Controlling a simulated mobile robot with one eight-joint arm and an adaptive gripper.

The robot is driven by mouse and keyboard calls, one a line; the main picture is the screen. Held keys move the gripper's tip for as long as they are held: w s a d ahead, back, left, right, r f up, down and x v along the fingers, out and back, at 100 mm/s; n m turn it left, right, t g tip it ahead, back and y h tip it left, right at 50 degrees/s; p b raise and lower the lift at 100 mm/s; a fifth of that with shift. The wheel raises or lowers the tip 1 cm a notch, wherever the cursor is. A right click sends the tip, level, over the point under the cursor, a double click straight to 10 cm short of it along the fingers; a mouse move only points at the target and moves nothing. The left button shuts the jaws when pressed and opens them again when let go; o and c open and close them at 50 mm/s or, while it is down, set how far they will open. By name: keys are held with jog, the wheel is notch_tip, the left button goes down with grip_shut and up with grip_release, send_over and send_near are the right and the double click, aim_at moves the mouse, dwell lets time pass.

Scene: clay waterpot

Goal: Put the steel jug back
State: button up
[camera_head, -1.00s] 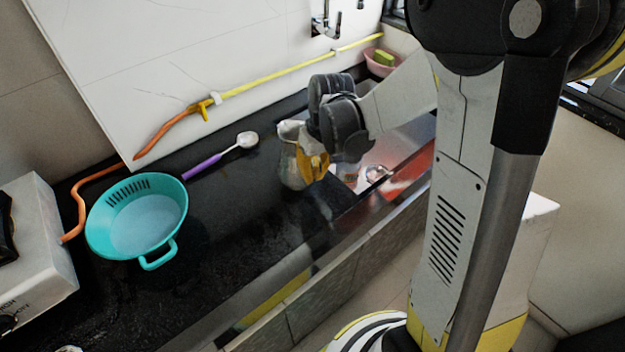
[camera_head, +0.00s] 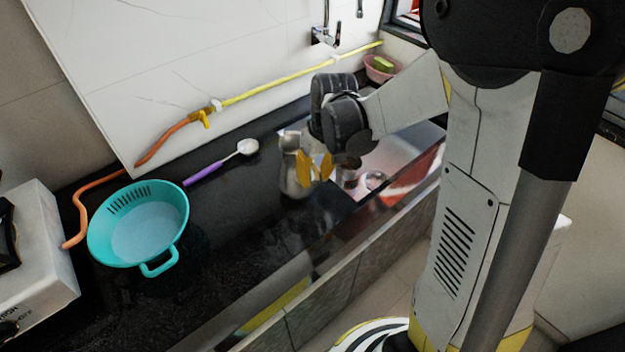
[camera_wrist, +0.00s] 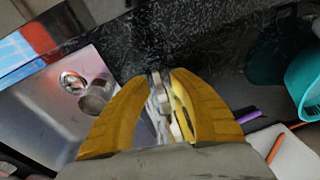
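The steel jug (camera_head: 291,181) stands upright on the black counter in the head view, by the sink's left edge. My gripper (camera_head: 315,170) is at its right side, with its two yellow fingers spaced apart and partly covering the jug. In the wrist view, the gripper (camera_wrist: 163,76) has a narrow gap between its fingertips. A thin metallic part, seemingly of the jug (camera_wrist: 159,98), shows in that gap. The gripper looks partly open; contact with the jug cannot be made out.
A turquoise colander (camera_head: 138,225) and a purple-handled ladle (camera_head: 203,173) lie to the left on the counter. Metal vessels (camera_head: 374,181) are in the sink at right. A yellow and orange hose (camera_head: 270,86) runs along the wall. A pink bowl (camera_head: 380,72) sits behind.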

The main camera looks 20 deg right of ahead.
notch_tip(320, 180, up, 9)
jog(key=s+d+p, duration=0.1)
jog(key=p, duration=0.2)
jog(key=s+a+r+m+t+h, duration=0.1)
jog(key=s+a+r+t, duration=0.2)
jog(key=s, duration=0.9)
notch_tip(320, 180, up, 6)
jog(key=t, duration=0.3)
jog(key=shift+s+a+f+m, duration=0.15)
jog(key=shift+s+m, duration=0.15)
jog(key=shift+s, duration=0.05)
